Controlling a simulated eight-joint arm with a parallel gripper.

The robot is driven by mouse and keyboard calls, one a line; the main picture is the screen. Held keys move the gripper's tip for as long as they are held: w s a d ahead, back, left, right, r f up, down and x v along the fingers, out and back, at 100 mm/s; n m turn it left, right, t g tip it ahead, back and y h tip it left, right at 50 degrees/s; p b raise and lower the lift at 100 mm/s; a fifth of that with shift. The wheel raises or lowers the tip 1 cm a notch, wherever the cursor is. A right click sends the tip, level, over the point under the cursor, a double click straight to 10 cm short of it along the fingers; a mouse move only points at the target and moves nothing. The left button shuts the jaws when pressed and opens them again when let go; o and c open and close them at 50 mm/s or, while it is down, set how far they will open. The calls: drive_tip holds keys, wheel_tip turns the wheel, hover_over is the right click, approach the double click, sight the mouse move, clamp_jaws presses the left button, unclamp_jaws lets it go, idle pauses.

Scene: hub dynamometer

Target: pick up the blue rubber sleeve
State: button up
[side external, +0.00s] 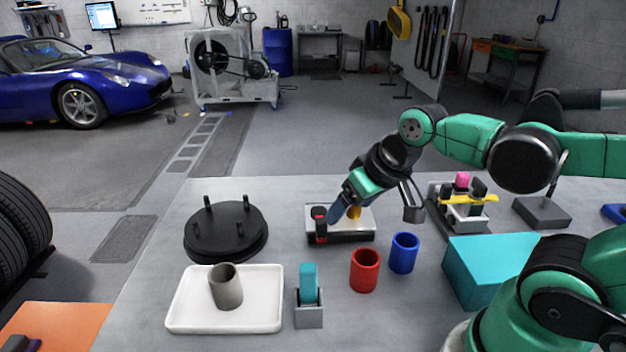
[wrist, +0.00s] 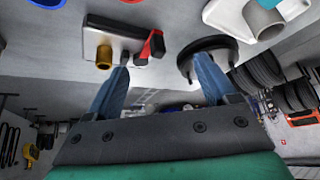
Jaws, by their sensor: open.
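The blue rubber sleeve (side external: 404,254) stands upright on the grey bench in the side external view, just right of and behind the red sleeve (side external: 364,270). In the wrist view a blue rim (wrist: 46,3), apparently this sleeve, is cut off at the top left edge. My gripper (side external: 337,213) is open, with blue fingers pointing down and left above the small block with red-and-black and brass parts (side external: 350,237). It is left of and behind the blue sleeve, apart from it. Both fingers (wrist: 160,70) show in the wrist view with nothing between them.
A round black plate with pegs (side external: 226,232) lies left. A white tray (side external: 180,318) holds a grey tube (side external: 226,287). A teal piece in a grey holder (side external: 309,290) stands in front. A teal box (side external: 490,268) and a fixture with a yellow bar (side external: 462,205) are right.

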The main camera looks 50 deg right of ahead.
sight(406, 242)
drive_tip(key=s+d+f+m+g, duration=0.1)
drive_tip(key=s+d+m+g, duration=0.5)
drive_tip(key=d+m, duration=0.25)
drive_tip(key=shift+y, duration=0.3)
drive_tip(key=shift+w+d+f, duration=0.1)
drive_tip(key=shift+f, duration=2.2)
drive_tip(key=shift+w+d+f, duration=0.1)
drive_tip(key=shift+f, duration=2.2)
drive_tip(key=c, duration=1)
drive_tip(key=shift+o, duration=0.2)
wheel_tip(406, 242, up, 8)
